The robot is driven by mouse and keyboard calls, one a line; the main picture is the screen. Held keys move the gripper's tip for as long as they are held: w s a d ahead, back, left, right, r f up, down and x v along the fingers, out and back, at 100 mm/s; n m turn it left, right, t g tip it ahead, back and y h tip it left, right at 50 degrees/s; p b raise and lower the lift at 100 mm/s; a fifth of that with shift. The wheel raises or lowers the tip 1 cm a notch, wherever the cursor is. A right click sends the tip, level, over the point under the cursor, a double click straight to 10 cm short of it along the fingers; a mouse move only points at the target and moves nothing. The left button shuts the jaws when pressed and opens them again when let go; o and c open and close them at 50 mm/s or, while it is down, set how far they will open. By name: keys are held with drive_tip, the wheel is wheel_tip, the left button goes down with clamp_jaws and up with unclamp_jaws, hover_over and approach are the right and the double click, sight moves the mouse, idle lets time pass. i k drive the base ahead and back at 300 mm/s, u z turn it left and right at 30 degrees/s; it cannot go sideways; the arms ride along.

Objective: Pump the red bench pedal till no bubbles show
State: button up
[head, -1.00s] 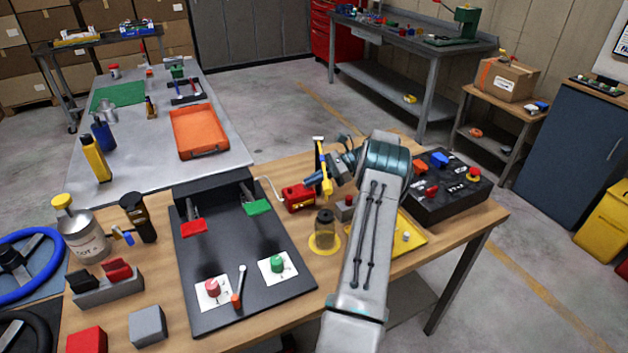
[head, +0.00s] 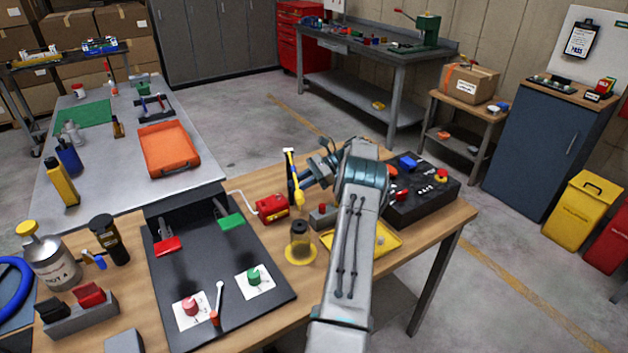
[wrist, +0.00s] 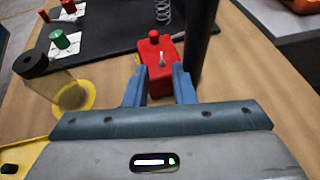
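The red pedal (head: 168,246) sits at the far left of a black bench board (head: 215,285). A green pedal (head: 231,221) is to its right. A clear jar with a dark cap (head: 300,240) stands on a yellow disc. It also shows in the wrist view (wrist: 50,82); I cannot make out bubbles in it. My gripper (head: 302,188) is over the table, right of both pedals. In the wrist view its blue fingers (wrist: 158,75) are apart. A red box (wrist: 160,60) shows between and beyond them; contact is not visible. The wrist view does not clearly show the red pedal.
A black control box (head: 425,190) and yellow tray (head: 385,238) lie right. Knobs stand on the board's front; a can (head: 50,262) stands left.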

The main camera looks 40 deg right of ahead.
sight(167, 246)
drive_tip(key=z, duration=0.1)
drive_tip(key=k, duration=1.05)
